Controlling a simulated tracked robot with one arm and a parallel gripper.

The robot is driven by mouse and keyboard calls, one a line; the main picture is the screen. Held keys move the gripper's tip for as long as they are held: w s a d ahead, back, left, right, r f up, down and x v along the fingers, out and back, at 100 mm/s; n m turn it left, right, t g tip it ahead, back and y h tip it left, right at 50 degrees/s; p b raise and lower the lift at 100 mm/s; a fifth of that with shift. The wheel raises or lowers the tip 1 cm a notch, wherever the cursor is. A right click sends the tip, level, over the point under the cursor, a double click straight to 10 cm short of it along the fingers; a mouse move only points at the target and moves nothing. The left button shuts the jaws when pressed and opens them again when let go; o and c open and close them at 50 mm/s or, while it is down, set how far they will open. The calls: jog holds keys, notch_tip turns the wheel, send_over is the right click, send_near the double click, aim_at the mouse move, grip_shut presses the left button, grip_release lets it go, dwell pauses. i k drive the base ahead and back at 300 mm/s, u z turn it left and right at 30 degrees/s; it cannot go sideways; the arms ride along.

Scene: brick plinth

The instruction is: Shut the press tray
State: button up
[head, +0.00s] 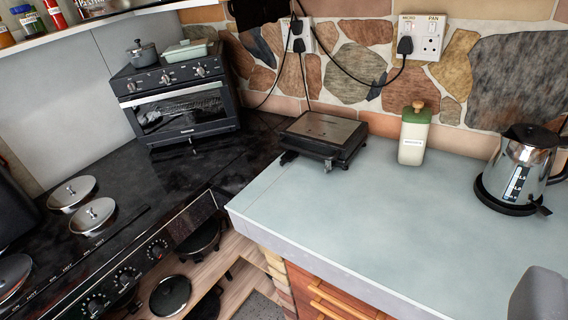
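The press (325,134) is a low, dark, flat appliance with a greyish-brown top plate. It stands on the pale counter near its back left corner, against the stone wall. A small black piece (289,157) sticks out at its front left corner; I cannot tell whether this is the tray or a handle. I see no clearly open tray from here. My gripper's fingers do not show in this view, and nothing of mine touches the press.
A lidded white canister (412,138) stands right of the press, and a kettle (518,168) is farther right. A grey blurred shape (540,296) fills the bottom right corner. The counter front is clear.

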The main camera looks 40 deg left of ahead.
aim_at(289, 155)
jog(key=k, duration=0.4)
jog(key=u, duration=0.4)
jog(key=i, duration=1.35)
jog(key=z, duration=0.2)
